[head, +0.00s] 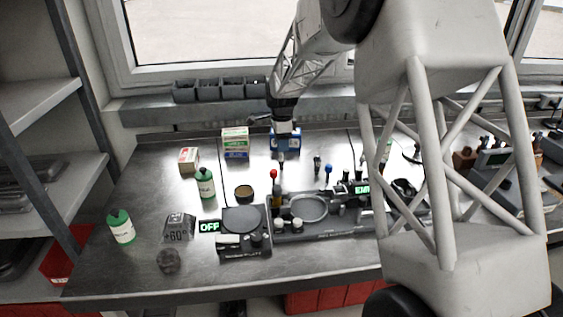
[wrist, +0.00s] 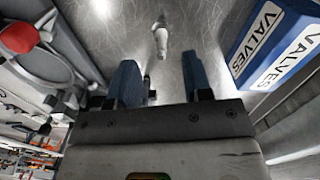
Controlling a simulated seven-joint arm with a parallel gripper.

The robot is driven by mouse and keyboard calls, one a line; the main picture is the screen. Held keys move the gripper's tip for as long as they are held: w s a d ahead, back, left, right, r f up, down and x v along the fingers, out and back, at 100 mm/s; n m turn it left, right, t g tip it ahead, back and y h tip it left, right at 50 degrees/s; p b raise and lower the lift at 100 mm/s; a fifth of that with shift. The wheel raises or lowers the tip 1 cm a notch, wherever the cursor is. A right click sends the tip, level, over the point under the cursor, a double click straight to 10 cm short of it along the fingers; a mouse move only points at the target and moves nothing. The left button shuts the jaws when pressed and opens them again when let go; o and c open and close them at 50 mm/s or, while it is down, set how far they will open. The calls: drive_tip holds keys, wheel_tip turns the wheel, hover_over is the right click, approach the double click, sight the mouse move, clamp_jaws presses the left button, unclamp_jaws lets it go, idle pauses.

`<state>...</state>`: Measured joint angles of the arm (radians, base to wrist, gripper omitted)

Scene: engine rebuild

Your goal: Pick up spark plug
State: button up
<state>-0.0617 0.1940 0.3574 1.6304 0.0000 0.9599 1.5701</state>
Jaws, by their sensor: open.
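My gripper (wrist: 161,82) is open, with two blue fingers apart and nothing held. In the head view my gripper (head: 283,146) points down over the back of the bench, in front of a blue box. The plug is too small to make out surely there.
The blue VALVES box (wrist: 275,40) stands close on the right in the wrist view. In the head view a red-knobbed lever (head: 273,174), a blue-knobbed one (head: 328,169) and a dark fixture (head: 309,208) stand nearer.

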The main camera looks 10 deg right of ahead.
sight(281, 160)
drive_tip(key=shift+f, duration=0.25)
drive_tip(key=shift+f, duration=2.55)
clamp_jaws()
